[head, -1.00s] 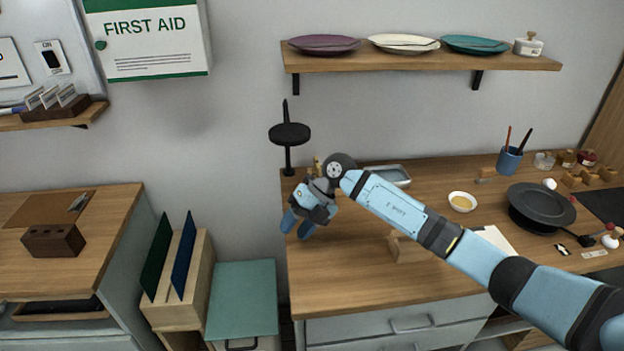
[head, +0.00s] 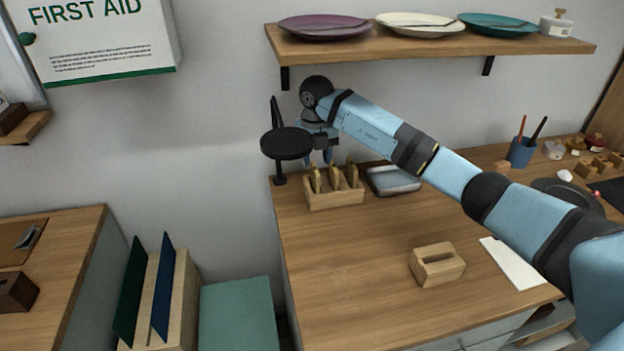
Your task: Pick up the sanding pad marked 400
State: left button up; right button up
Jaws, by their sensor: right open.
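A small wooden rack (head: 336,200) stands at the back left of the worktop. Several thin, upright tan pads (head: 335,178) sit in its slots, side by side. They look like sanding pads, but no number can be read on them, so I cannot tell which is marked 400. My right gripper (head: 318,158) points down just above the left part of the rack, with its fingers open and nothing visible between them. My left gripper is not in view.
A black round stand (head: 287,144) is close to my right gripper on the left. A grey tray (head: 394,180) lies right of the rack. An empty slotted wooden block (head: 437,265) sits nearer the front. A shelf with plates (head: 415,42) hangs above. The front left worktop is clear.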

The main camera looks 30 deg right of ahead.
aim_at(315, 168)
jog(key=shift+s+a+f, duration=0.1)
jog(key=shift+s+f, duration=0.15)
jog(key=f, duration=0.5)
jog(key=shift+s+a, duration=0.2)
jog(key=shift+a, duration=0.05)
grip_shut()
